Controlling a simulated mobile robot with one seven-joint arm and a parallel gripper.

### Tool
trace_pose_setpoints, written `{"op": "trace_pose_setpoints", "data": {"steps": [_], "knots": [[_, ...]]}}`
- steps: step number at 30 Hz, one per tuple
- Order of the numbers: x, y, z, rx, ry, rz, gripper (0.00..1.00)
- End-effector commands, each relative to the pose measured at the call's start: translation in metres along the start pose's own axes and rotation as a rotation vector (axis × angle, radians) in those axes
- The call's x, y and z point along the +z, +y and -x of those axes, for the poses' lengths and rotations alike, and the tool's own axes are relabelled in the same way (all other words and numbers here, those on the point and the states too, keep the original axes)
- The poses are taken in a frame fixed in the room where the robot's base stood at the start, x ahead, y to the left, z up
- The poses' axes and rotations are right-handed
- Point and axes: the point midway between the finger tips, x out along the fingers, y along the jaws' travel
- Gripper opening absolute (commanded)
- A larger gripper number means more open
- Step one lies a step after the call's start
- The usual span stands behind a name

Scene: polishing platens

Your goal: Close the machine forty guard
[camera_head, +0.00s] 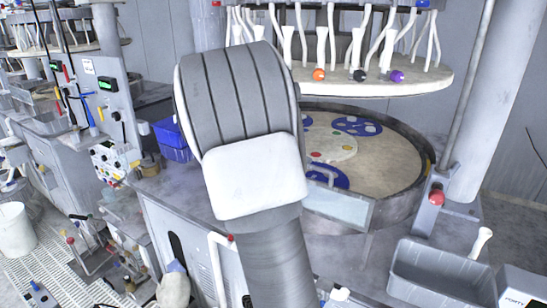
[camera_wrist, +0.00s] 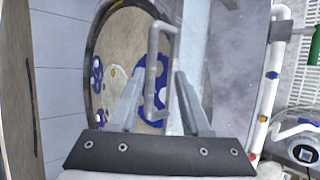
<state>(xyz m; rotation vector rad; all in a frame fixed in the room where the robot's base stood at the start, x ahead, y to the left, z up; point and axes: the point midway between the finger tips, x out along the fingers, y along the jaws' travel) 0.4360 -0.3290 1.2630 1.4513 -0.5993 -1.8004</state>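The guard (camera_head: 340,207) is a pale, clear-looking panel at the front rim of the round polishing machine. It has a grey bar handle (camera_head: 322,175), partly behind my arm in the head view. In the wrist view the handle (camera_wrist: 153,65) runs lengthwise between my two fingers, and the guard (camera_wrist: 194,45) lies just right of it. My gripper (camera_wrist: 160,85) is open, with a finger on each side of the handle and gaps showing. I cannot tell whether either finger touches it. The head view hides my gripper behind the arm.
The platen (camera_head: 385,165) holds blue discs inside a dark round rim. A round plate (camera_head: 400,84) with white tubes hangs above it. A grey bin (camera_head: 440,272) stands at lower right, beside a post with a red knob (camera_head: 436,198). A blue bin (camera_head: 172,138) sits left of the machine.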

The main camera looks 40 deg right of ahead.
Motion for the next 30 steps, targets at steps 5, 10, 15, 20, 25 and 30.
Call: {"op": "trace_pose_setpoints", "data": {"steps": [5,10,15,20,25,30], "knots": [[-0.001,-0.004,0.048,-0.001,0.007,0.002,0.47],[-0.001,-0.005,0.085,-0.001,0.004,0.003,0.47],[0.001,-0.006,0.108,-0.002,0.002,0.004,0.47],[0.001,-0.007,0.118,-0.003,0.0,0.006,0.47],[0.001,-0.007,0.119,-0.003,-0.001,0.006,0.47],[0.001,-0.007,0.118,-0.003,-0.001,0.006,0.47]]}}
